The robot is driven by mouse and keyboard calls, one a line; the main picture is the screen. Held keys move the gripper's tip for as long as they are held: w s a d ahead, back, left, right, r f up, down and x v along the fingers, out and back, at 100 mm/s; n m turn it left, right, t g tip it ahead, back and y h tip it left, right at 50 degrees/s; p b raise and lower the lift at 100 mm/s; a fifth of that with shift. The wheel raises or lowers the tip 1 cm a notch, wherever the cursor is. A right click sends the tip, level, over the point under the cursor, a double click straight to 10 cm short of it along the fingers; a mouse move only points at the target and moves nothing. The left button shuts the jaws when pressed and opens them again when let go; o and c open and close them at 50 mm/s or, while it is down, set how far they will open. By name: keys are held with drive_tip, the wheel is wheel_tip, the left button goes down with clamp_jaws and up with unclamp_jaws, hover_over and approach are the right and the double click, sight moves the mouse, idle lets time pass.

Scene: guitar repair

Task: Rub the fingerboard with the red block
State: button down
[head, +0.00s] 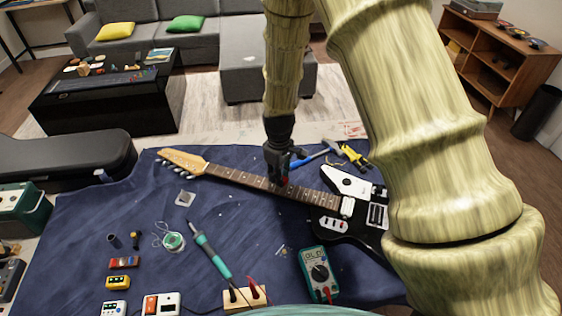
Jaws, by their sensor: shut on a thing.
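A black and white electric guitar (347,228) lies on a blue cloth, its headstock (181,160) to the left and its body to the right, partly behind my arm. Its dark fingerboard (236,177) runs between them with frets and dots showing. My gripper (282,183) points down over the fingerboard's middle-right stretch, close to the strings. It is shut on the red block (284,182), of which only a small red part shows between the dark fingers. I cannot tell whether the block touches the fingerboard.
A blue-handled hammer (312,158) and yellow-handled pliers (354,156) lie behind the neck. In front lie a soldering iron (211,252), a solder spool (174,241), a multimeter (319,272) and several small pedals. A black case (62,155) stands at left.

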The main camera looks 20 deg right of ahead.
drive_tip(key=r+p, duration=0.1)
drive_tip(key=r, duration=0.1)
drive_tip(key=shift+s+a+r+p, duration=0.1)
drive_tip(key=shift+a+r+p, duration=0.2)
drive_tip(key=shift+r+p, duration=1.1)
drive_tip(key=shift+r, duration=0.4)
drive_tip(key=shift+d, duration=0.1)
